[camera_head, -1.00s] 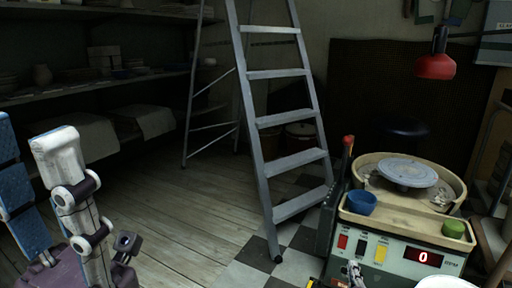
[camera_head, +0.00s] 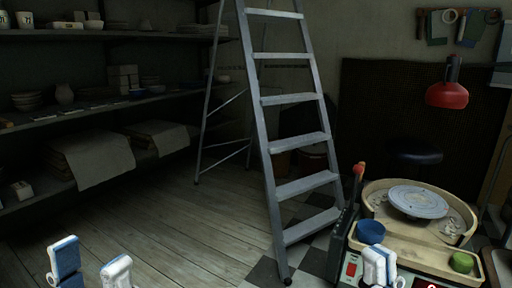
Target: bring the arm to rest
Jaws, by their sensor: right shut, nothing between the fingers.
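A white link of my right arm rises at the bottom right, in front of the pottery wheel's (camera_head: 385,196) front edge. Nothing held by either arm can be seen.
A metal stepladder (camera_head: 301,139) stands in the middle. The wheel's tray carries a blue bowl (camera_head: 370,231) and a green bowl (camera_head: 462,262). A red lamp (camera_head: 447,95) hangs above. Shelves (camera_head: 150,102) line the left wall. The wooden floor (camera_head: 170,235) left of the ladder is clear.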

